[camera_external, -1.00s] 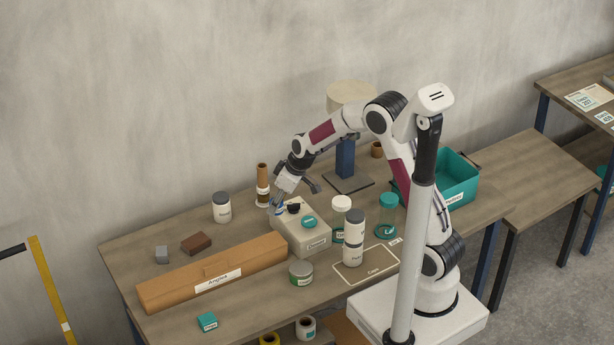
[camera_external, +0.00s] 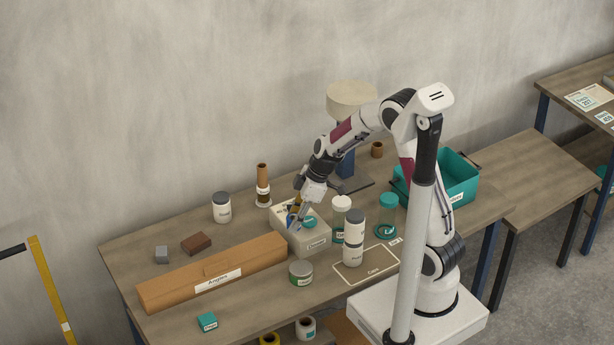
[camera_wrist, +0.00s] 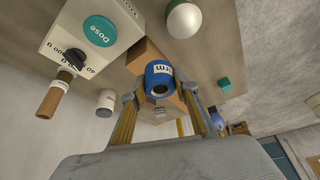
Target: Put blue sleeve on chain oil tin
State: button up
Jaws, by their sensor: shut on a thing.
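My gripper (camera_external: 296,213) hangs over the pale box with the teal disc in the external view. In the wrist view its two fingertips (camera_wrist: 160,90) are shut on a blue sleeve (camera_wrist: 159,76). The sleeve is a short ring with a white label ending in "rm" and an open, dark bore facing the camera. In the external view only a small blue patch shows at the fingers. A low tin with a green band (camera_external: 301,273) stands in front of the pale box, apart from the gripper. Its label is too small to read, so I cannot confirm it is the chain oil tin.
The pale box (camera_external: 315,247), marked "Dose" in the wrist view (camera_wrist: 79,47), is below the gripper. A long brown carton (camera_external: 165,290) lies left.

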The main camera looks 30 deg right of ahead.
jog(key=s+a+n+g, duration=0.1)
jog(key=s+n+g, duration=0.2)
jog(key=s+n, duration=0.3)
jog(key=shift+s+a+f+n, duration=0.2)
jog(key=shift+a+f+n, duration=0.05)
jog(key=shift+n, duration=0.75)
send_over(298, 270)
jog(key=d, duration=0.2)
jog(key=shift+w+a+f, duration=0.15)
jog(key=shift+f, duration=1.4)
jog(key=shift+w+a+f, duration=0.1)
jog(key=shift+f, duration=1.45)
jog(key=shift+f, duration=1.9)
jog(key=shift+f, duration=0.1)
